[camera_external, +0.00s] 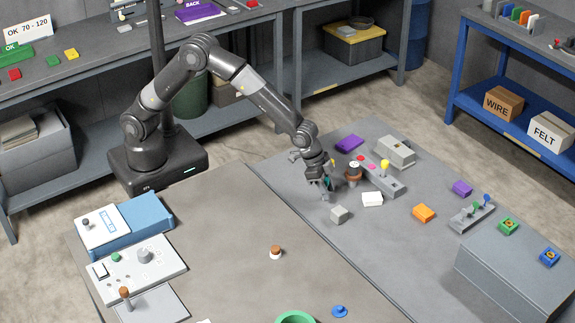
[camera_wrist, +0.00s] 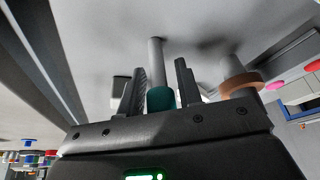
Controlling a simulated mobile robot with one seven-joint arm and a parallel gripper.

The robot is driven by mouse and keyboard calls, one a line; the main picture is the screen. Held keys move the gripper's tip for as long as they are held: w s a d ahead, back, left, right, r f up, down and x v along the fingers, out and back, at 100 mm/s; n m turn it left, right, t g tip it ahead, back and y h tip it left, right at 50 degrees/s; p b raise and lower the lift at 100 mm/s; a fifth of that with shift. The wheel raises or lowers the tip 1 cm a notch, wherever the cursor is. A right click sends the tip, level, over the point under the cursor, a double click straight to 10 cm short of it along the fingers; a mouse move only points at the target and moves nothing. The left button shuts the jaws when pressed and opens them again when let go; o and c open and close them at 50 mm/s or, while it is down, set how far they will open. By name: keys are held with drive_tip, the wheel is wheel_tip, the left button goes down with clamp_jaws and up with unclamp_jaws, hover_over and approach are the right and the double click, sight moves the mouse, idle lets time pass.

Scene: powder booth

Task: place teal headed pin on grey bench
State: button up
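The teal headed pin (camera_wrist: 160,98) is between the two fingers of my gripper (camera_wrist: 161,85) in the wrist view. The fingers lie against both sides of its teal head, and its grey shaft points away from my palm toward a grey surface. In the external view my gripper (camera_external: 326,187) is low over the grey bench top (camera_external: 300,195), and only a bit of teal shows between the fingers. I cannot tell whether the shaft's tip touches the surface.
An orange block (camera_external: 424,213) lies to the right. The brownish table (camera_external: 215,230) in front has wide free room.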

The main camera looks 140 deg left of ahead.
drive_tip(key=shift+o, duration=1.1)
drive_tip(key=v, duration=1.1)
drive_tip(key=shift+w+a, duration=0.2)
drive_tip(key=shift+a, duration=0.15)
drive_tip(key=shift+r, duration=0.15)
